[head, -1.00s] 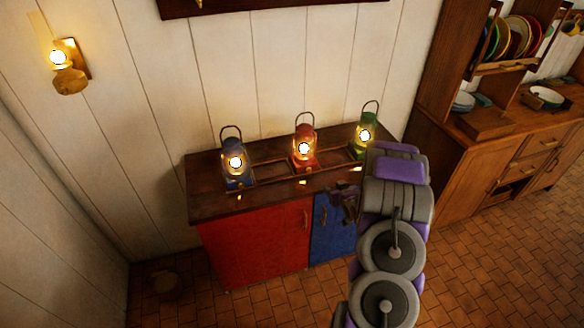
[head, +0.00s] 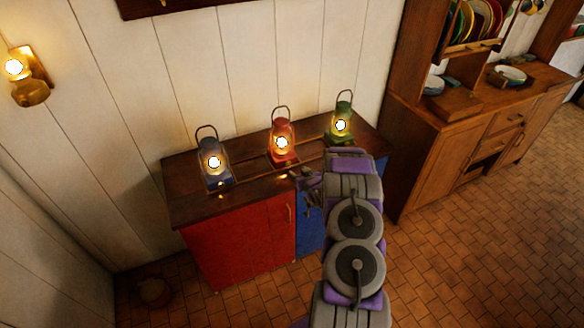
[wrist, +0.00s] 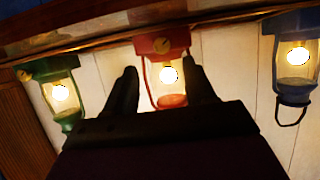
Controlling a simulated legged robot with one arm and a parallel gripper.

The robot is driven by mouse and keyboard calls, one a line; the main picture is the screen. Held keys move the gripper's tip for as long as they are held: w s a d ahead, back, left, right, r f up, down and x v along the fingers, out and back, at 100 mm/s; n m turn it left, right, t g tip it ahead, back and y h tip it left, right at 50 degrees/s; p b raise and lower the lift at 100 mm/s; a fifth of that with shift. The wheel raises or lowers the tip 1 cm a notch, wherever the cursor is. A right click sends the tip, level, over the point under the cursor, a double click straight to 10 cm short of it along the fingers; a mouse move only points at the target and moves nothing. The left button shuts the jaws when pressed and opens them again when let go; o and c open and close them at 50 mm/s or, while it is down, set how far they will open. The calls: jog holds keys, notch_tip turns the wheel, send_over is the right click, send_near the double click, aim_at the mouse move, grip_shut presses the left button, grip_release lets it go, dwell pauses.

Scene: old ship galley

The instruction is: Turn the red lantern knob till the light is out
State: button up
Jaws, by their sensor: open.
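The red lantern (head: 284,158) stands lit in the middle of three lanterns on the cabinet top. In the wrist view, which is upside down, the red lantern (wrist: 172,100) shows between my fingers with its glowing bulb. A small brass knob (wrist: 161,45) shows on its red base. My gripper (wrist: 163,84) is open and empty, its two dark fingers pointing toward the red lantern, one to each side of it in the picture. In the head view my gripper (head: 308,183) is in front of the cabinet's edge, just right of the lantern. I see no contact.
A lit blue lantern (head: 215,174) stands left of the red one and a lit green lantern (head: 341,129) right of it. The cabinet (head: 235,248) has red and blue doors. A wall lamp (head: 30,88) and a dresser (head: 440,150) flank it.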

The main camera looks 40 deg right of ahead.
aim_at(289, 165)
jog(key=x, duration=0.8)
jog(key=shift+d+b, duration=0.15)
jog(key=shift+b, duration=0.15)
jog(key=shift+w, duration=0.2)
jog(key=shift+w+a, duration=0.1)
jog(key=shift+a, duration=0.25)
jog(key=shift+d, duration=0.3)
jog(key=c, duration=0.5)
jog(key=shift+a, duration=0.15)
grip_shut()
